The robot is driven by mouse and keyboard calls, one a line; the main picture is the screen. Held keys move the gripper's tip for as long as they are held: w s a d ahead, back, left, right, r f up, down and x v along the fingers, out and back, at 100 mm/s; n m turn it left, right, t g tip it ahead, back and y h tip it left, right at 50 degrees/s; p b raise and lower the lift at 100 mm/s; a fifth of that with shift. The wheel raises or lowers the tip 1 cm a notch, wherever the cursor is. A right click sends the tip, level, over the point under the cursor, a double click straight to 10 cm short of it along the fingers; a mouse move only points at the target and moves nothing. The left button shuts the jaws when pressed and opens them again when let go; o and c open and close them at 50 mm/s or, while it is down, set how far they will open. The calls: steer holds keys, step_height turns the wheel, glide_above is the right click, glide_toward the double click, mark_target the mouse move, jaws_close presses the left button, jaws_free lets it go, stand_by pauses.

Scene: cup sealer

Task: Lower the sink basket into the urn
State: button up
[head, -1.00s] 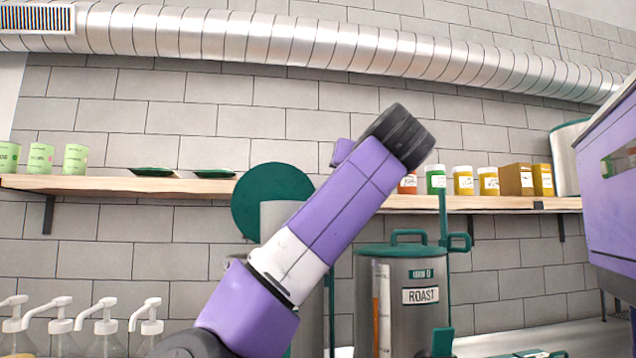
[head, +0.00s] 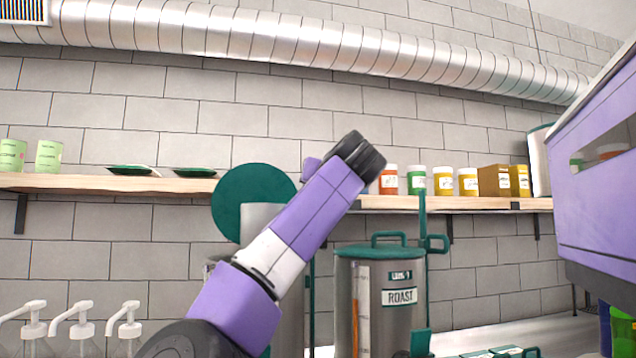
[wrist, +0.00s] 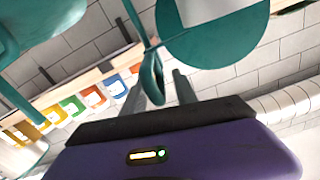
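In the wrist view the two grey fingers of my gripper (wrist: 160,90) stand apart. A teal strap with a loop (wrist: 152,72) shows between them; I cannot tell whether they touch it or what it belongs to. The head view does not show the fingers. A steel urn (head: 292,325) stands partly behind my arm, with a round green disc (head: 240,215) upright at its top. A second steel urn labelled ROAST (head: 378,318) stands to its right, its green lid (head: 380,250) on. The disc also shows in the wrist view (wrist: 215,45). I cannot pick out the sink basket for certain.
A wooden shelf (head: 90,183) with cups and jars (head: 416,181) runs along the wall above the urns. Pump bottles (head: 80,335) stand at lower left. A purple machine (head: 595,210) fills the right side. A green upright (head: 422,235) rises beside the ROAST urn.

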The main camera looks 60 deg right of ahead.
jaws_close()
stand_by(1.4)
